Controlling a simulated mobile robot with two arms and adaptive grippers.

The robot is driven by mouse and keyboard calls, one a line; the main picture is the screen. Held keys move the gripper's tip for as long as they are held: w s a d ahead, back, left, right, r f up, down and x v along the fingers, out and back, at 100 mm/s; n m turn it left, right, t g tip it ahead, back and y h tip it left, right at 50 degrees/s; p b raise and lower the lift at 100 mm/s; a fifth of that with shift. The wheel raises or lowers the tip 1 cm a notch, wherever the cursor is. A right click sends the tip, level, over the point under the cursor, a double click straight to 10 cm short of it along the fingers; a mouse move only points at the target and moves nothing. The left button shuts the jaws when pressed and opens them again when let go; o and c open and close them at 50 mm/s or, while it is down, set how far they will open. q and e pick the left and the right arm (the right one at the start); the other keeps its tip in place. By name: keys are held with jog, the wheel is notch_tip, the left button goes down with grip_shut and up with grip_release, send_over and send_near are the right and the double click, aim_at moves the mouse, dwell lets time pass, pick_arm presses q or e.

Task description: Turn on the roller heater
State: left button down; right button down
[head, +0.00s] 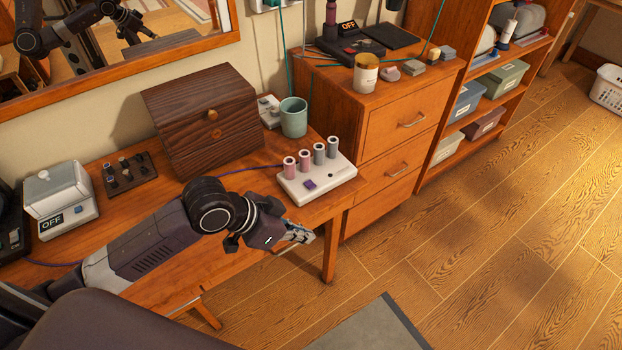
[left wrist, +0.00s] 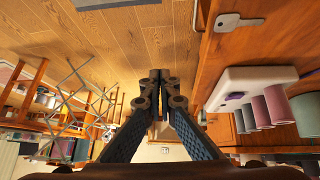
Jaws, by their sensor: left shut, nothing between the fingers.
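The roller heater (head: 337,181) is a white base with pink and grey-green rollers standing on it and a purple switch (head: 310,184) on its front left. It sits at the right front end of the wooden table (head: 118,206). In the left wrist view the heater (left wrist: 222,82) is on the right, with its purple switch (left wrist: 235,96) small in view. My left gripper (head: 300,237) is shut and empty, in front of the table edge and nearer the camera than the heater, apart from it. Its closed fingers (left wrist: 159,78) show in the left wrist view. My right gripper is not in view.
A dark wooden box (head: 208,125), a green cup (head: 294,117) and a white device (head: 62,198) reading OFF stand on the table.

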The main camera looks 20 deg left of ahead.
pick_arm(q)
jog(key=w+a+r+n+t+h, duration=0.1)
jog(key=w+a+r, duration=0.8)
jog(key=r, duration=0.3)
jog(key=shift+a+t, duration=0.25)
jog(key=shift+t, duration=0.05)
jog(key=shift+w, duration=0.1)
jog(key=p, duration=0.1)
send_over(316, 185)
jog(key=s+a, duration=0.2)
jog(key=a, duration=0.1)
notch_tip(316, 185, down, 6)
jog(key=shift+w+d+f, duration=0.1)
jog(key=shift+d+f, duration=0.05)
jog(key=shift+f, duration=0.1)
jog(key=f, duration=0.3)
jog(key=shift+d+f+p, duration=0.25)
jog(key=shift+p, duration=0.1)
jog(key=shift+f, duration=0.55)
